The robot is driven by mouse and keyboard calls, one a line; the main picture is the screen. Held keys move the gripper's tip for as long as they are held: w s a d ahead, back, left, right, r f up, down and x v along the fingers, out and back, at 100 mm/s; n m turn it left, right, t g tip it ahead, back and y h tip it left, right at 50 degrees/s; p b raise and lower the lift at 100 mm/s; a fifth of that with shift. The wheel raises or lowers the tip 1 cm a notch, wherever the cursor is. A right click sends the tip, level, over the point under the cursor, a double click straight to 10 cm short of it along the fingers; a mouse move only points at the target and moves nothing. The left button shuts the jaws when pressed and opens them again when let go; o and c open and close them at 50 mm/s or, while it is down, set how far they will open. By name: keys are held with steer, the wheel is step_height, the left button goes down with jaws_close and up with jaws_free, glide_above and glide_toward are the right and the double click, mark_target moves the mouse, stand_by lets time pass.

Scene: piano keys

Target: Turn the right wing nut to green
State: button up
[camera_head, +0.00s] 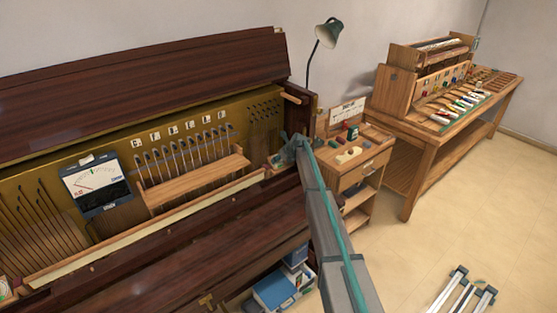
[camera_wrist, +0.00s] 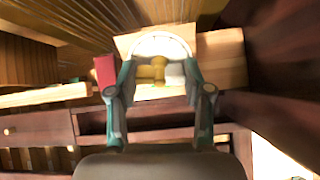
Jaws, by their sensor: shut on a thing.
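A brass-coloured wing nut (camera_wrist: 150,72) sits between my fingertips in the wrist view. My gripper (camera_wrist: 160,76) is shut on it, one finger on each side. A white round dial (camera_wrist: 160,43) shows behind and above the nut, on a pale wooden block (camera_wrist: 222,58). A small yellow-green patch shows just below the nut, but I cannot tell where the nut points on the dial. In the head view my gripper (camera_head: 291,152) is at the right end of the open piano (camera_head: 130,75); the nut is hidden there.
A red block (camera_wrist: 104,70) stands just left of my left finger. In the head view a meter (camera_head: 95,184) and a row of hammers are left along the piano. A small wooden cabinet (camera_head: 352,178) and a workbench (camera_head: 430,140) stand right; open floor lies in front.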

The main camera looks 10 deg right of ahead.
steer(key=shift+r, duration=0.1)
steer(key=shift+m+p, duration=0.3)
steer(key=shift+p, duration=0.2)
steer(key=shift+m+p, duration=1.2)
steer(key=o, duration=1)
steer(key=shift+o, duration=0.2)
steer(key=shift+s, duration=0.1)
steer(key=p+v, duration=0.1)
steer(key=v, duration=0.9)
steer(key=shift+s+d+r+p, duration=0.2)
steer(key=shift+r+p, duration=0.1)
steer(key=shift+p, duration=0.1)
